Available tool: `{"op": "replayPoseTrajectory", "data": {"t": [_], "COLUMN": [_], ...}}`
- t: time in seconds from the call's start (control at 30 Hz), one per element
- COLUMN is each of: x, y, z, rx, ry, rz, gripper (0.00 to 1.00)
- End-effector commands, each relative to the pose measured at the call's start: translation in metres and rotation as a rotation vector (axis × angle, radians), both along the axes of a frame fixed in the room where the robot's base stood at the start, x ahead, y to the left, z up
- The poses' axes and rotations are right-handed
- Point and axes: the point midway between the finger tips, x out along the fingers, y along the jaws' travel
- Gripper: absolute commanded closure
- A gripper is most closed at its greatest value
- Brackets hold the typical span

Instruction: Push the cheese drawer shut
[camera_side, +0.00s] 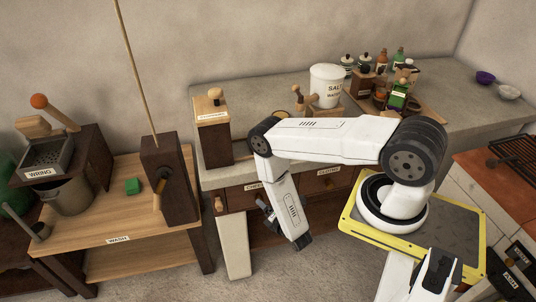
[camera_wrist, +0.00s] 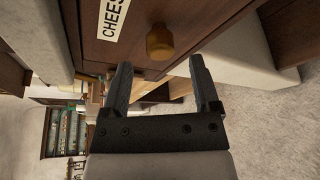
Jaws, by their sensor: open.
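The cheese drawer (camera_side: 237,198) is a dark wooden front under the grey counter, left of the drawer marked for leaven or similar; my arm partly hides it. In the wrist view its front (camera_wrist: 207,20) fills the top, with a white "CHEES" label (camera_wrist: 113,17) and a round brown knob (camera_wrist: 160,43). How far it stands out is hard to tell. My gripper (camera_wrist: 160,68) is open and empty, its two dark fingers pointing toward the drawer front, with the knob appearing between and beyond the tips. In the side view my gripper (camera_side: 267,213) hangs low before the drawer, partly hidden.
A second labelled drawer (camera_side: 325,182) is to the right. The grey counter (camera_side: 270,95) above holds a salt crock (camera_side: 326,86) and a wooden box (camera_side: 213,130). The floor in front is clear.

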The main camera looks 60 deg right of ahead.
Motion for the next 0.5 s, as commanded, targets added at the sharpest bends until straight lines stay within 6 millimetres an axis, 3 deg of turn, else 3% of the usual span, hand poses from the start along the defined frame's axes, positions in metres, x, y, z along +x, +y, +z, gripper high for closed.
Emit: {"op": "replayPoseTrajectory", "data": {"t": [0.2,0.5], "x": [-0.021,-0.028], "y": [0.011,0.013], "z": [0.005,0.007], "rx": [-0.001,-0.001], "ry": [0.0,-0.001], "rz": [0.0,0.0], "gripper": [0.21,0.21]}}
